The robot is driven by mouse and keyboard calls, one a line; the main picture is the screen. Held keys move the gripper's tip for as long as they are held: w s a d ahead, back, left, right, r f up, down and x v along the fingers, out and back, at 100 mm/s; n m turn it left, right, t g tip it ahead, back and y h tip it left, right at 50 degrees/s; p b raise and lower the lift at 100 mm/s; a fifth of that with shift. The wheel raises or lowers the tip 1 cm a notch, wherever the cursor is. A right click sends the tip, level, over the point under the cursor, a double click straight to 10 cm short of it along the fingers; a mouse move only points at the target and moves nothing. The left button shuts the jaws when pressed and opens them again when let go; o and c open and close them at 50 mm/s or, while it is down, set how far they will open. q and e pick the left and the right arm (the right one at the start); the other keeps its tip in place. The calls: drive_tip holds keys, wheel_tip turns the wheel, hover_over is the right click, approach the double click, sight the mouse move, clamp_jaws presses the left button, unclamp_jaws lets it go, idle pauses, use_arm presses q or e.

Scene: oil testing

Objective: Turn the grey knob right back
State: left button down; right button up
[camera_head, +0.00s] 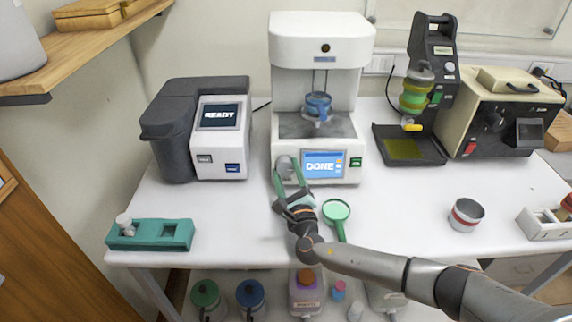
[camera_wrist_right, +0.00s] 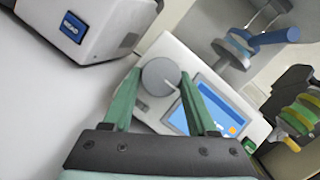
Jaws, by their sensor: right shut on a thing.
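The grey knob (camera_head: 284,164) is on the lower left of the white machine's front, left of a blue screen (camera_head: 318,165) that reads DONE. My right gripper (camera_head: 290,176) reaches up to it from the table's front side, and its green fingers are around the knob. In the right wrist view, the round knob (camera_wrist_right: 160,76), with a pale line on its face, sits between the two finger ends (camera_wrist_right: 160,84). The fingers are shut on it. My left gripper does not show.
A dark grey device (camera_head: 180,130) with a READY screen stands at the left. A green magnifier (camera_head: 337,211) lies right of my gripper. A teal tray (camera_head: 180,236) sits at the front left. A red-banded cup (camera_head: 466,214) stands at the right.

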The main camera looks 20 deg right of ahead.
drive_tip(key=n+y, duration=0.1)
drive_tip(key=n, duration=0.1)
drive_tip(key=n+g+y, duration=0.1)
drive_tip(key=n, duration=0.1)
drive_tip(key=shift+d+n, duration=0.2)
drive_tip(key=shift+n, duration=0.2)
drive_tip(key=n, duration=0.2)
drive_tip(key=n+g+y, duration=0.1)
drive_tip(key=n, duration=0.1)
drive_tip(key=n+g+y, duration=0.1)
drive_tip(key=n, duration=0.1)
drive_tip(key=shift+d+r, duration=0.1)
drive_tip(key=shift+r, duration=0.2)
drive_tip(key=n+g, duration=0.1)
drive_tip(key=n, duration=0.1)
drive_tip(key=n+g, duration=0.1)
drive_tip(key=n, duration=0.3)
drive_tip(key=shift+w+r+g, duration=0.15)
drive_tip(key=shift+r+g, duration=0.2)
drive_tip(key=shift+g, duration=0.05)
drive_tip(key=shift+n+g+h, duration=0.3)
drive_tip(key=shift+n+g, duration=0.1)
drive_tip(key=shift+n, duration=0.5)
drive_tip(key=shift+f, duration=0.1)
drive_tip(key=o, duration=1.4)
drive_tip(key=shift+c, duration=0.2)
drive_tip(key=v, duration=1.2)
drive_tip(key=shift+s+r, duration=0.25)
drive_tip(key=shift+r, duration=0.05)
